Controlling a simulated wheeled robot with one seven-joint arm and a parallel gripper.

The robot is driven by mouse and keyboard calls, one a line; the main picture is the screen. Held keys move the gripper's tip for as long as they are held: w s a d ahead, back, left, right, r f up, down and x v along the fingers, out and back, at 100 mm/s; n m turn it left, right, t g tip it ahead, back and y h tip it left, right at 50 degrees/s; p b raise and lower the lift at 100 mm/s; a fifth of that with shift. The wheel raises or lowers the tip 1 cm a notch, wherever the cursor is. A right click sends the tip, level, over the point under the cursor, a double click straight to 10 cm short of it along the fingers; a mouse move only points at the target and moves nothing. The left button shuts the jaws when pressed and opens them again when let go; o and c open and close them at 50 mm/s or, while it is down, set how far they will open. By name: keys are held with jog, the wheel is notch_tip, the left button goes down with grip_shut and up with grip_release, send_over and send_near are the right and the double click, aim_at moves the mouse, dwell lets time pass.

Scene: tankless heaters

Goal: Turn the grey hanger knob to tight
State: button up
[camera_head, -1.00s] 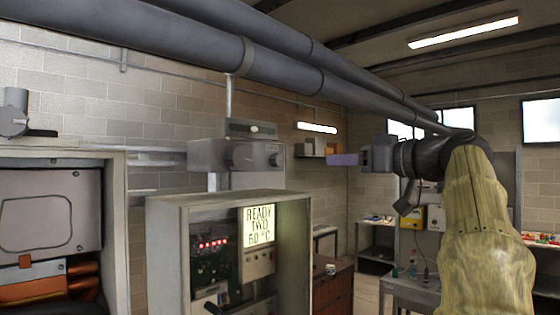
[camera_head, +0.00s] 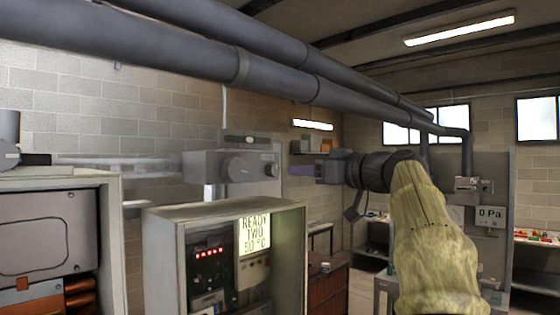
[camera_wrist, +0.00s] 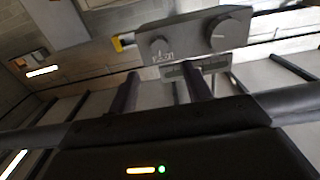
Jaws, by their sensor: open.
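A grey box (camera_head: 205,172) hangs on the back wall below the big pipes. It carries a large round knob (camera_head: 242,168) with a pale pointer line and a smaller knob (camera_head: 271,170) to its right. The wrist view shows the same box upper centre, with the large knob (camera_wrist: 223,33) at right and the smaller one (camera_wrist: 158,46) at left. I cannot tell for sure which is the hanger knob. My gripper (camera_head: 300,170) is right of the box, apart from it and empty. In the wrist view its fingers (camera_wrist: 160,70) are spread below the box.
An open cabinet (camera_head: 178,235) with a lit display (camera_head: 254,234) stands below the box. Thick pipes (camera_head: 280,75) run overhead. Another open cabinet (camera_head: 112,245) is at the left edge.

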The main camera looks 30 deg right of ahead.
aim_at(276, 169)
jog(key=p+x, duration=0.4)
jog(key=x, duration=0.4)
jog(key=shift+w+a, duration=0.1)
jog(key=shift+w, duration=0.2)
jog(key=shift+w+a+p, duration=0.15)
jog(key=shift+w+p, duration=0.05)
jog(key=shift+p, duration=0.2)
jog(key=shift+d+f, duration=0.15)
jog(key=shift+d, duration=0.05)
jog(key=shift+s+a, duration=0.1)
jog(key=c, duration=1)
